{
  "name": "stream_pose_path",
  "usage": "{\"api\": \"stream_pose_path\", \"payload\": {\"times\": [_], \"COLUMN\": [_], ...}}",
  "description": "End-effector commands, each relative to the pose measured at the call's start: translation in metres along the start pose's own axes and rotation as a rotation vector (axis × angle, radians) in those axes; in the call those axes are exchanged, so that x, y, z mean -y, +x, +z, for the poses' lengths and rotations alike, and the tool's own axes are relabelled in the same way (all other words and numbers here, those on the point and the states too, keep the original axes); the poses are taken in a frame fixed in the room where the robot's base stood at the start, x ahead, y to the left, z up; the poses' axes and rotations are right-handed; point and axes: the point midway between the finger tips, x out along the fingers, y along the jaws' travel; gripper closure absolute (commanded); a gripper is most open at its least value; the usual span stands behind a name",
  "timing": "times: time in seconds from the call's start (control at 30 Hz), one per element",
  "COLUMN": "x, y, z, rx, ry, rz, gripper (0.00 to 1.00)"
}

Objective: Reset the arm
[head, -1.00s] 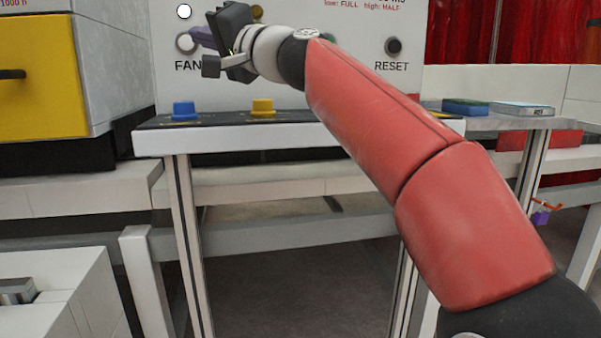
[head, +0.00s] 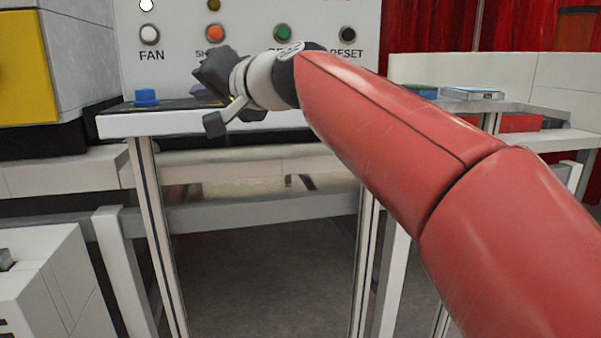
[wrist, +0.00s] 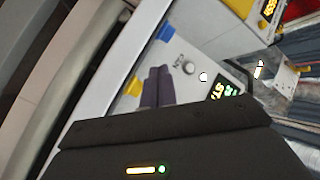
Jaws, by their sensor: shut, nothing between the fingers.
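My red arm reaches from the lower right of the head view to my gripper (head: 203,95), which is in front of the control table (head: 170,122). In the wrist view its two purple fingers (wrist: 158,86) lie together, shut and empty. The white control panel (head: 250,20) stands behind it. The panel carries a white FAN button (head: 149,34), an orange button (head: 215,33), a green button (head: 282,33) and a black RESET button (head: 348,34). The blue knob (head: 147,97) shows on the table top. A yellow knob (wrist: 134,87) shows in the wrist view but is hidden in the head view.
A yellow-fronted cabinet (head: 22,68) stands at the left. A low white unit (head: 45,285) is at the lower left. Red curtains (head: 430,35) hang behind. The floor under the table is open.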

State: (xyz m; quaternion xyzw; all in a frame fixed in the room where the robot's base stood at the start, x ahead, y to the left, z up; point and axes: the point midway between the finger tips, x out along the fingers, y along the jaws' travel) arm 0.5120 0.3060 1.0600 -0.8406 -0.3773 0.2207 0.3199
Motion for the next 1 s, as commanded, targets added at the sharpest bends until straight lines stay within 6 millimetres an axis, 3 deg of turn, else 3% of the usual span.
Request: {"api": "stream_pose_path", "payload": {"times": [0.17,0.27,0.4,0.6,0.7,0.8,1.0], "x": [-0.060,-0.107,-0.173,-0.250,-0.276,-0.294,-0.306], "y": [-0.041,-0.081,-0.150,-0.250,-0.289,-0.315,-0.335], "z": [0.048,0.082,0.133,0.212,0.247,0.274,0.295], "rx": [0.079,0.139,0.232,0.368,0.430,0.476,0.515], "ry": [-0.100,-0.151,-0.189,-0.192,-0.185,-0.178,-0.171], "rz": [0.226,0.387,0.606,0.856,0.941,0.996,1.036], "gripper": [1.00,1.00,1.00,1.00,1.00,1.00,1.00]}}
